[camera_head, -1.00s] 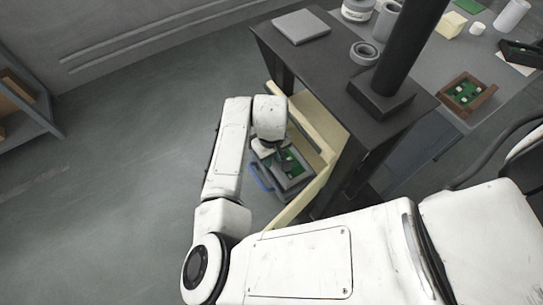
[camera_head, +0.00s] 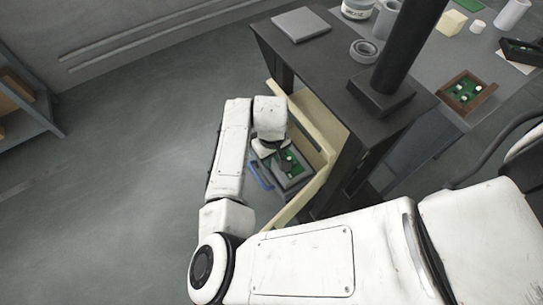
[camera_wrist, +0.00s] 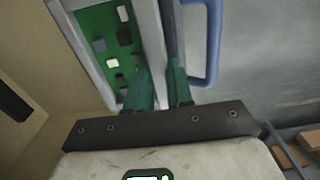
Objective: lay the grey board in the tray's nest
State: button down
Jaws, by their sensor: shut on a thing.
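The grey board (camera_wrist: 150,45) has a raised grey rim around a green face with several white and dark chips. It also shows below my wrist in the head view (camera_head: 296,184). My gripper (camera_wrist: 165,85) is shut on the board's rim, with one green finger on the inner side and one on the outer side. A darker grey tray wall (camera_wrist: 175,35) with a blue handle stands close beside the rim; the handle also shows in the head view (camera_head: 259,178). I cannot tell whether the board is fully seated, and the nest is hidden under it.
A cream drawer front or panel (camera_head: 310,125) stands right beside the tray, against a dark cabinet. Floor to the left is clear.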

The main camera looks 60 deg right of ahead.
jog(key=shift+f, duration=0.25)
dwell(0.3)
jog(key=shift+c, duration=2.3)
grip_release()
jog(key=shift+r+p, duration=1.1)
jog(key=shift+p, duration=0.2)
notch_tip(320, 180, up, 5)
jog(key=p, duration=0.5)
jog(key=shift+f, duration=0.1)
jog(key=shift+a, duration=0.15)
